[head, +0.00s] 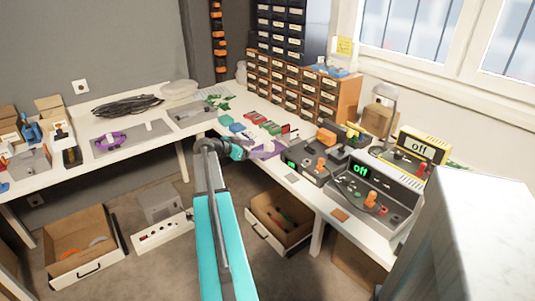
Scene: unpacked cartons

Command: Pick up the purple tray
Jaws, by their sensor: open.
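A flat purple piece (267,149), which looks like the purple tray, lies on the right-hand bench near the corner. It is partly hidden behind my gripper. My gripper (241,152) is at the bench's front edge, just left of the purple piece. Its fingers are small and dark here, and I see nothing held in them. I cannot tell whether it touches the purple piece. A second purple object (110,140), ring-like in shape, lies on a grey mat (148,132) on the left bench.
Small coloured boxes (262,123) lie behind the purple piece. Grey control units (372,190) with orange knobs stand to its right. Brown drawer cabinets (290,88) stand behind. Open drawers (82,246) and a power strip (162,232) are low down. A pale block (475,235) fills the right foreground.

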